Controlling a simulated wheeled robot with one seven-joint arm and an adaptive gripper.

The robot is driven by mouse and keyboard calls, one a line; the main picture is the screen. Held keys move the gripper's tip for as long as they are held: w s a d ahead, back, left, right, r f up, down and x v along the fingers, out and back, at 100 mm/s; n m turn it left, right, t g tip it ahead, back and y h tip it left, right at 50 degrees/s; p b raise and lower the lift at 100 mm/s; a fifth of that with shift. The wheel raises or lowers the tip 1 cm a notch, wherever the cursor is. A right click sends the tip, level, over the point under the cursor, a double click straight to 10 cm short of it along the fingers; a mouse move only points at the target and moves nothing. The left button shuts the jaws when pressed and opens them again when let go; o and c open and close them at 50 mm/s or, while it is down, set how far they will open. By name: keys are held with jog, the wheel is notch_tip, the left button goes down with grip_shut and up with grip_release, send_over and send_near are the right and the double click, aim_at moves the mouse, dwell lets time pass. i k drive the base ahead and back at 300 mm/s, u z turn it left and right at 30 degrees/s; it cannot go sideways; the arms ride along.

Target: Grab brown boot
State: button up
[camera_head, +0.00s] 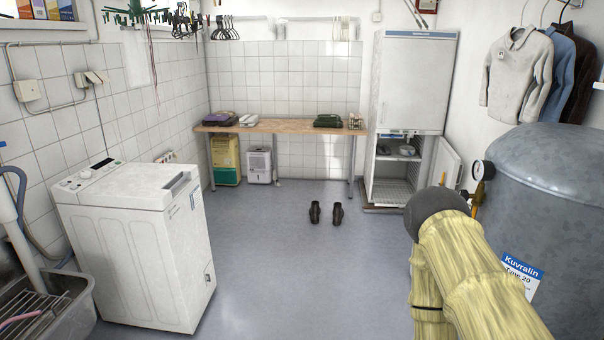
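A pair of dark shoes or low boots stands on the grey floor in the middle of the room, in front of the wooden table. The left boot (315,212) and the right boot (338,213) stand side by side with a small gap. They look very dark brown or black; the exact colour is hard to tell at this distance. My gripper is not in view, so its place relative to the boots does not show.
The floor (290,270) around the boots is clear. A white washing machine (140,250) stands at left, a wooden table (275,126) behind, an open-doored fridge (412,85) back right.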

aim_at(315, 210)
jog(key=i, duration=4.1)
jog(key=z, duration=0.2)
